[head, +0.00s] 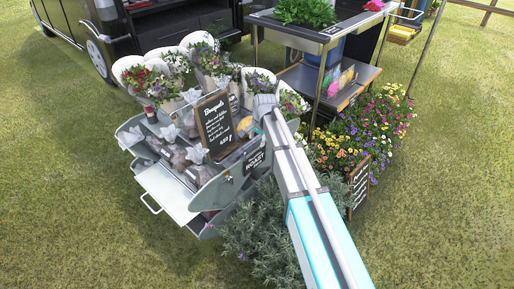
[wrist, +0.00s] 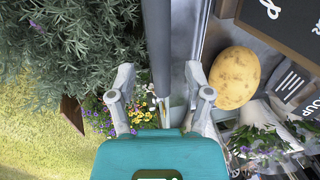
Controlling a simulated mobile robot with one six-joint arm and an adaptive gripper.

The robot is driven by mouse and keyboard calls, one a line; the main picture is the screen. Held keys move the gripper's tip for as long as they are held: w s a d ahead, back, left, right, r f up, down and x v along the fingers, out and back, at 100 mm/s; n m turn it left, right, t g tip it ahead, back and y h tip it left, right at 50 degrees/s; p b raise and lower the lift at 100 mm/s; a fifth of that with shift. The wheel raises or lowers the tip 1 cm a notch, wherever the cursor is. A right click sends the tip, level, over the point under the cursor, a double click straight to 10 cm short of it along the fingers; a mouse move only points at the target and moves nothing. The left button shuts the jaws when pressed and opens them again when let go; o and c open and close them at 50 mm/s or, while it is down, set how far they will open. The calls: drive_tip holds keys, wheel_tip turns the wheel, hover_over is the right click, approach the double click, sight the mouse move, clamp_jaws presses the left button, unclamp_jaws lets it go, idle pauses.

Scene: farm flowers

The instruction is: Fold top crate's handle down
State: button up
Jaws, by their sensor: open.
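The top crate (head: 205,180) is part of a grey-green tiered stand of crates and trays holding bagged goods. In the wrist view a long grey bar (wrist: 158,45), which looks like the crate's raised handle, runs down the picture between my fingers. My gripper (wrist: 159,78) is open, with one finger on each side of the bar; I cannot tell whether either touches it. In the head view my gripper (head: 265,104) is at the right end of the stand, and my arm hides most of the handle there.
A "Bouquets" chalkboard (head: 216,124) stands on the crate, with wrapped bouquets (head: 203,62) behind it. A potato (wrist: 235,77) lies right of my gripper. Bushy grey-green plants (head: 262,235) grow below my arm. A metal table (head: 305,35) stands behind. Open grass lies left.

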drive_tip(key=shift+w+a+f+b, duration=0.15)
drive_tip(key=shift+f+b, duration=0.75)
drive_tip(key=shift+f, duration=0.3)
